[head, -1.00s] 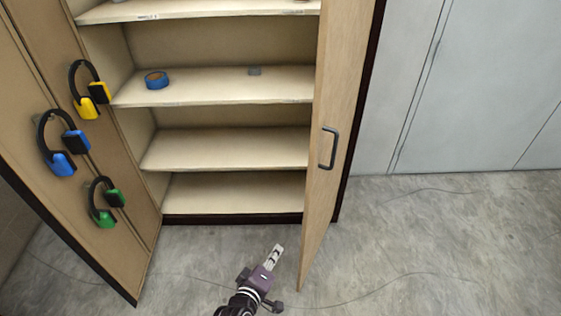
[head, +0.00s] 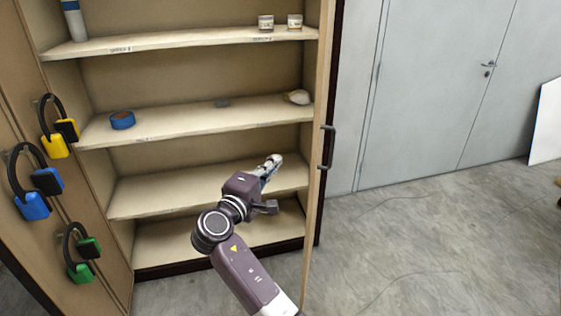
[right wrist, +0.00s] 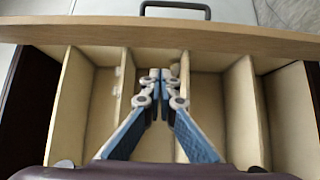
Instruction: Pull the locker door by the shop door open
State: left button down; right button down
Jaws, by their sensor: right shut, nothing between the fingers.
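The locker door by the shop door (head: 314,215) stands open, nearly edge-on in the head view, to the right of the shelves. Its dark handle (head: 331,148) is on the outer face. In the right wrist view the door (right wrist: 230,36) crosses the top, with the handle (right wrist: 176,6) beyond it. My right gripper (head: 274,161) is shut and empty, on the inner side of the door, in front of the lower shelves. In the right wrist view its fingertips (right wrist: 160,74) are together just below the door; whether they touch it I cannot tell. My left gripper is out of view.
The shop door (head: 425,110) is in the grey wall to the right. The other locker door (head: 95,205), at left, carries yellow, blue and green ear defenders. Shelves hold blue tape (head: 122,120) and small jars (head: 266,23). The floor (head: 420,240) at right is clear.

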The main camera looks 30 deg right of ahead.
jog(key=w+d+p, duration=0.3)
jog(key=d+p, duration=0.2)
jog(key=d, duration=0.6)
jog(key=shift+d, duration=0.15)
jog(key=shift+w+f, duration=0.1)
jog(key=shift+f, duration=0.05)
jog(key=s+d+n+t+y+p, duration=0.1)
jog(key=s+d+n+t+y, duration=0.1)
jog(key=s+d, duration=0.5)
jog(key=s+d+n+t+y+p, duration=0.2)
jog(key=s+d, duration=0.5)
jog(key=d, duration=1)
jog(key=shift+s+d+t+y, duration=0.15)
jog(key=shift+d+t+y, duration=0.15)
jog(key=shift+y, duration=0.2)
